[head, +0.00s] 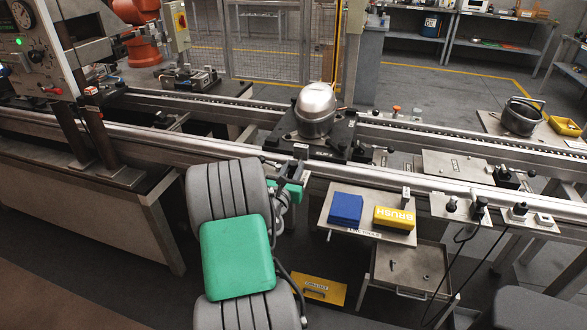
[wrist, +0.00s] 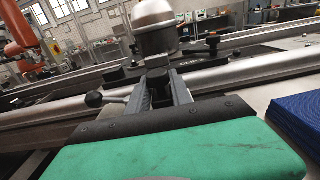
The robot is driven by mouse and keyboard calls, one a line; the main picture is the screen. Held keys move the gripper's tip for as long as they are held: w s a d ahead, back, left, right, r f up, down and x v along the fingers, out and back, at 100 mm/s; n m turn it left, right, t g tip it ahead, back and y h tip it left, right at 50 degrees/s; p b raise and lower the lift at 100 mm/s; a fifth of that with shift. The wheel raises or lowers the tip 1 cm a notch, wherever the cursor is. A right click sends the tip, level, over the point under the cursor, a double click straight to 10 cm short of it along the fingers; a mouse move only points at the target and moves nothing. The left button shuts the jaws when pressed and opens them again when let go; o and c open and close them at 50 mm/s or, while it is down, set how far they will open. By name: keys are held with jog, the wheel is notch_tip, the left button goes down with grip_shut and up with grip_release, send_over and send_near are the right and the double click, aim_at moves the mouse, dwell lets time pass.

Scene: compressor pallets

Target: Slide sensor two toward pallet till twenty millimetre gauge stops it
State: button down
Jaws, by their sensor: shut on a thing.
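My gripper (head: 292,172) is at the near rail of the conveyor, just in front of the pallet. In the wrist view its fingers (wrist: 160,92) are closed around a small dark part at the rail. The fingers hide most of this part, and I cannot read a label that names it sensor two. The pallet (head: 338,150) is a dark plate on the rails carrying a silver compressor (head: 316,108). In the wrist view the compressor (wrist: 153,22) stands directly beyond the fingers. I cannot make out a twenty millimetre gauge.
A shelf right of my arm holds a blue block (head: 346,208) and a yellow brush box (head: 395,219). Small black fittings (head: 478,207) with cables sit farther right. A black lever knob (wrist: 94,99) is left of the fingers.

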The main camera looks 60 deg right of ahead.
dwell(0.4)
jog(key=c, duration=1.1)
grip_release()
